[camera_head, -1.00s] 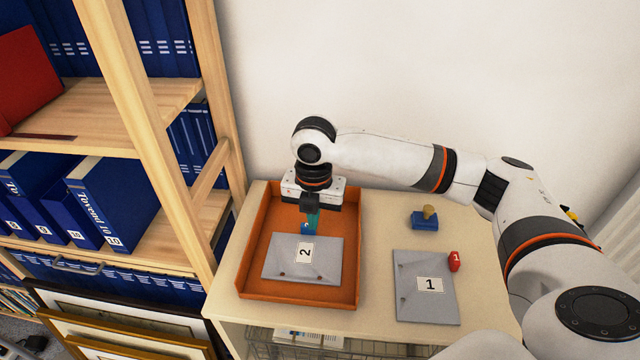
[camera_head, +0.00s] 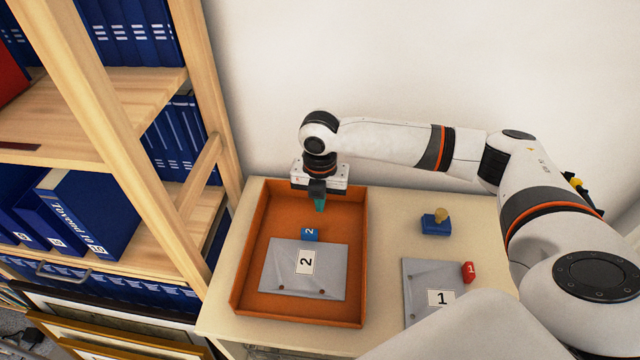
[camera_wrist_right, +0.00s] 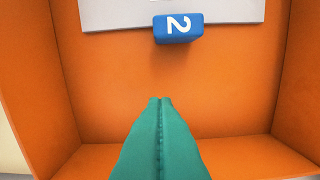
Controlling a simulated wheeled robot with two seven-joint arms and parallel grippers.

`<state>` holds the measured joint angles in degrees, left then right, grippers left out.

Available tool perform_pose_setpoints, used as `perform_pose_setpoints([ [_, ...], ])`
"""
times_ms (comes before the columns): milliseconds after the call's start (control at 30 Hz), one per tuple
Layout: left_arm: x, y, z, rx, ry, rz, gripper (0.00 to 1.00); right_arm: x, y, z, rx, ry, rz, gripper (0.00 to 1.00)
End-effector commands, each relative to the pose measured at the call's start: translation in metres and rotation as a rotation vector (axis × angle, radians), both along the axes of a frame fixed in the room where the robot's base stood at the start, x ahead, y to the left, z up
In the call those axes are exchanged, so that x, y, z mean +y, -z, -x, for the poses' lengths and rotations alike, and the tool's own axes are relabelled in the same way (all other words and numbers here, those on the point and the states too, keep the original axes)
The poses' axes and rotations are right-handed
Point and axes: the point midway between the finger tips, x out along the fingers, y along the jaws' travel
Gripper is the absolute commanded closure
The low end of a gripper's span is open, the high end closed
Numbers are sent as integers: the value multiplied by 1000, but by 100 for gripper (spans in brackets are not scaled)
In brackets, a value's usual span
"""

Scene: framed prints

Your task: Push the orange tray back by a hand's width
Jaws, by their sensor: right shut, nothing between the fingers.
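The orange tray (camera_head: 240,266) sits on the left part of the pale table top, close to the wall. In it lie a grey envelope (camera_head: 281,272) labelled 2 and a blue block (camera_head: 310,234) with a white 2. My right gripper (camera_head: 320,207) is shut and empty, pointing down over the back part of the tray, behind the blue block. In the right wrist view its green fingers (camera_wrist_right: 161,102) are together above the orange floor, apart from the blue block (camera_wrist_right: 178,28). I cannot tell whether the fingertips touch the tray. My left gripper is not in view.
A wooden shelf with blue binders (camera_head: 85,215) stands at the left. The white wall (camera_head: 400,70) closes the back.

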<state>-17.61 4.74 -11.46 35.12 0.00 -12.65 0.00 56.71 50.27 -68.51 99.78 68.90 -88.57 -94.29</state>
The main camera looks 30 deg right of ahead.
Motion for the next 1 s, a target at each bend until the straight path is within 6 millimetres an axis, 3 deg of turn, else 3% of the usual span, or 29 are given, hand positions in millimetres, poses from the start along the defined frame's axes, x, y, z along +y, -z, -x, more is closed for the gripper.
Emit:
perform_pose_setpoints([
  [133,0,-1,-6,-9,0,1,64,-1,28,-2,1,2,1,100],
  [333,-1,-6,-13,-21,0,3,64,-20,25,-24,-2,2,1,100],
  [833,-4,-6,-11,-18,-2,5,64,-26,25,-31,-1,0,1,100],
  [1000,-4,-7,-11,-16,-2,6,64,-39,25,-49,-2,4,1,100],
])
